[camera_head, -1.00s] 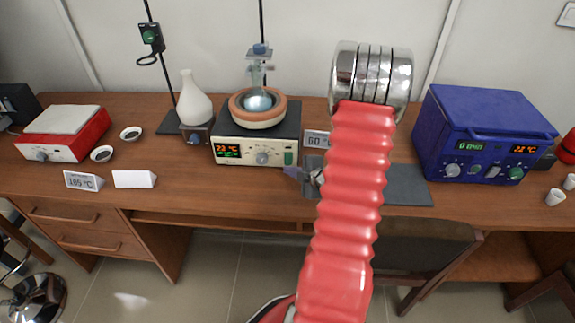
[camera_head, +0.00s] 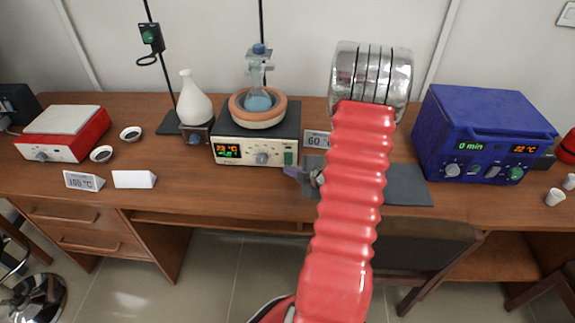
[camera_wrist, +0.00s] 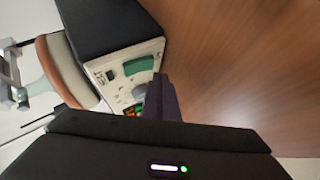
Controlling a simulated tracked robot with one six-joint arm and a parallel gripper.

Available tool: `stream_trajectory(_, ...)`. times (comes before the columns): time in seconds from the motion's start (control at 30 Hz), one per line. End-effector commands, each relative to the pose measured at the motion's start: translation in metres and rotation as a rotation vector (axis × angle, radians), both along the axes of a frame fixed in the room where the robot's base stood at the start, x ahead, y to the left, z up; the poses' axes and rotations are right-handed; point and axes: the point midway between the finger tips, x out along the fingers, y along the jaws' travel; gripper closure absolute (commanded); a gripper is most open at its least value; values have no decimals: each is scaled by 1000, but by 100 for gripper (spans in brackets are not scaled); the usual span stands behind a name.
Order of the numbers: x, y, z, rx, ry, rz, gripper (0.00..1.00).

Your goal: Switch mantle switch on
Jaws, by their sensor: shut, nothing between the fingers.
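A round grey knob (camera_wrist: 139,92) is beside the switch. My gripper (camera_head: 290,171) is shut and empty, just in front of the box near the switch. In the wrist view its dark purple fingers (camera_wrist: 161,97) lie close to the knob; contact cannot be told.
A white vase-like vessel (camera_head: 193,100) stands left of the mantle. A red hotplate (camera_head: 64,140) is at far left, and a blue furnace (camera_head: 480,135) at right. A "60 °C" card (camera_head: 316,139) stands behind my gripper. A grey mat (camera_head: 408,185) lies right of my arm.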

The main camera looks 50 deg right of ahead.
Motion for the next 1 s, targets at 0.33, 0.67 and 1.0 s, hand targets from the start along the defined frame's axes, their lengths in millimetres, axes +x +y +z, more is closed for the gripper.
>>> stream_trajectory(0.33,0,0,0,0,0,0,100)
stream_trajectory(0.67,4,-4,0,0,0,1,100)
stream_trajectory(1.0,6,-7,0,0,0,0,100)
